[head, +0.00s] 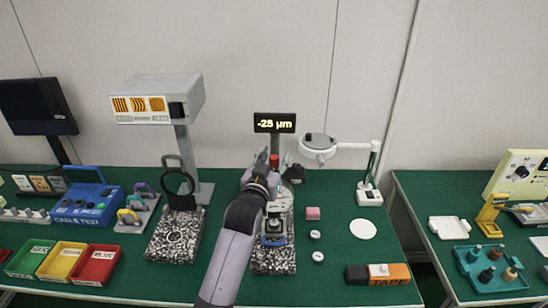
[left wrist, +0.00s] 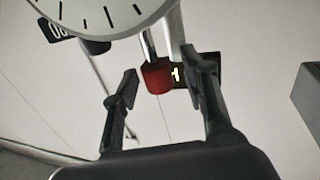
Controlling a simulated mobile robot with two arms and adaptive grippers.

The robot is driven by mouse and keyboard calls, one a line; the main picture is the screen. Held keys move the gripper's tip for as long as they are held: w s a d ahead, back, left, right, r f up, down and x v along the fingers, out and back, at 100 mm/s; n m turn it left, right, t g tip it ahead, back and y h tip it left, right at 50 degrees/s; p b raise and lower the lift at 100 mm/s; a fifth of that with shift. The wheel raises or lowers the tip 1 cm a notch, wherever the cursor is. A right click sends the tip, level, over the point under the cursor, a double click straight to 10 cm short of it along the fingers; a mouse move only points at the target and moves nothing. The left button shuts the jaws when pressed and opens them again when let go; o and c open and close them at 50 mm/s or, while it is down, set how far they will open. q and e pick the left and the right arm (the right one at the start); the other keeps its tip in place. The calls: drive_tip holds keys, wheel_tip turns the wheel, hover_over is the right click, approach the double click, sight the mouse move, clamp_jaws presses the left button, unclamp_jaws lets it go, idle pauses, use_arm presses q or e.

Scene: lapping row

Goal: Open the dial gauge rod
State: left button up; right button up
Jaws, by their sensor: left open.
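The dial gauge (head: 286,198) stands on a speckled granite base (head: 273,262) in the head view, partly hidden behind my left arm. Its white dial face (left wrist: 100,12) fills the upper left of the left wrist view. A red knob (left wrist: 157,76) sits at the end of a thin metal rod (left wrist: 149,44); it also shows in the head view (head: 274,160). My left gripper (left wrist: 165,88) is open, its two dark fingers on either side of the knob with gaps showing. In the head view the left gripper (head: 273,167) is at the gauge top. My right gripper is not in view.
A display (head: 275,123) reading -25 µm stands behind the gauge. A grey projector (head: 158,99) and colored bins (head: 61,262) are left.

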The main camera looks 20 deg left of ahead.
use_arm(q)
clamp_jaws()
idle(0.5)
idle(0.3)
